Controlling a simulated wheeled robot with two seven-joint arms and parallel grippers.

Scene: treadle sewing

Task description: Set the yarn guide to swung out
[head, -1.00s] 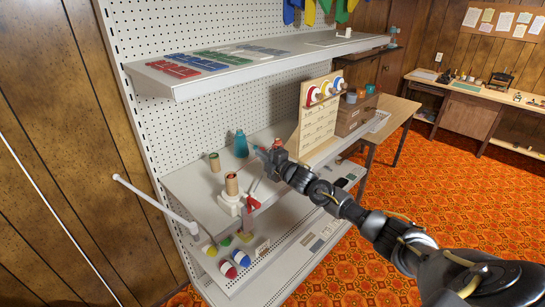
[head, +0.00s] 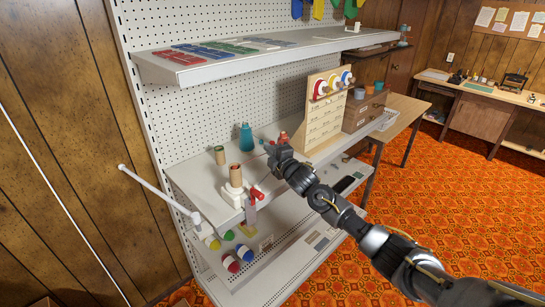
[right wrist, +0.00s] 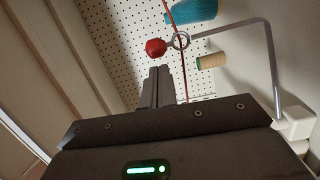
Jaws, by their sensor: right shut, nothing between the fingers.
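The yarn guide (right wrist: 275,60) is a bent grey rod in the right wrist view. It rises from a white block (right wrist: 295,125) at the right and ends in a ring (right wrist: 181,41) beside a red ball knob (right wrist: 155,47). A red yarn passes by the ring. My right gripper (right wrist: 160,72) is shut and empty, its tips just below the knob in the picture; I cannot tell whether they touch. In the head view my right gripper (head: 269,149) is over the middle shelf, beyond the white winder (head: 232,196) with its brown cone (head: 235,175). The guide is hard to make out there.
A teal cone (head: 246,139) and a tan cone (head: 219,155) stand behind on the shelf. A wooden spool board (head: 325,115) is right of the gripper. An upper shelf (head: 215,70) hangs above. A white rod (head: 160,193) juts out at the left.

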